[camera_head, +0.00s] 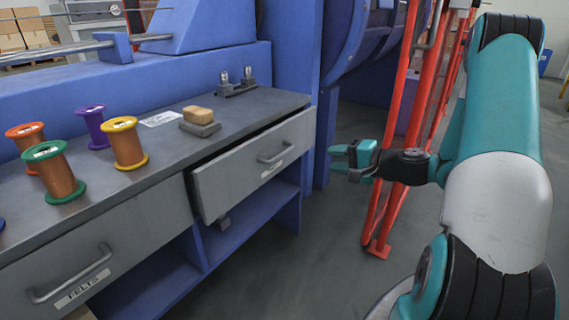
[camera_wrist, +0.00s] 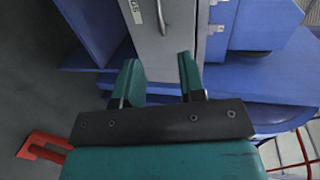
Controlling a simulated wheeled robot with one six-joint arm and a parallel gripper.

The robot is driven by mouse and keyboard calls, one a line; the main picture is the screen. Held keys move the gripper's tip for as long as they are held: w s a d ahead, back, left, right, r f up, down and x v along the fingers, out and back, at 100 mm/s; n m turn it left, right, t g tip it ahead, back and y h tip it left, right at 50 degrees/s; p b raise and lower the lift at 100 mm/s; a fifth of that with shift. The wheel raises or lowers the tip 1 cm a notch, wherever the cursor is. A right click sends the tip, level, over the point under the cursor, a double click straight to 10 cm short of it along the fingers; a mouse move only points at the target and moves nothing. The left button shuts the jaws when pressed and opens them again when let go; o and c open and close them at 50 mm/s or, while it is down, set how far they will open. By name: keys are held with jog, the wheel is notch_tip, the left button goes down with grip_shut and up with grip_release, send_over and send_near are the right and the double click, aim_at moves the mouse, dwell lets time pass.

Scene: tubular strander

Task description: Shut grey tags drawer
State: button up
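The grey tags drawer (camera_head: 255,160) is the right-hand drawer under the bench top and stands partly pulled out. Its front carries a bar handle (camera_head: 276,153) and a small white label, too small to read in the head view. In the wrist view the grey drawer front (camera_wrist: 168,45) is at top centre, with the handle and part of the label at the top edge. My gripper (camera_head: 342,160) is to the right of the drawer, apart from it in the head view. Its two fingers (camera_wrist: 161,78) are spread with nothing held between them.
The left drawer (camera_head: 110,235), labelled FELTS, looks closed. Several wire spools, including a yellow one (camera_head: 124,143), and a tan block (camera_head: 199,115) stand on the bench top (camera_head: 235,110). Red posts (camera_head: 400,130) rise close behind my gripper. Floor below the gripper is clear.

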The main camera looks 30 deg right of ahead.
aim_at(286, 152)
jog(key=b+x, duration=0.1)
jog(key=x, duration=0.4)
jog(key=b+x, duration=0.1)
jog(key=x, duration=0.5)
jog(key=b+x, duration=0.1)
jog(key=x, duration=0.5)
jog(key=shift+w+d+f, duration=0.15)
jog(key=shift+d, duration=0.25)
grip_shut()
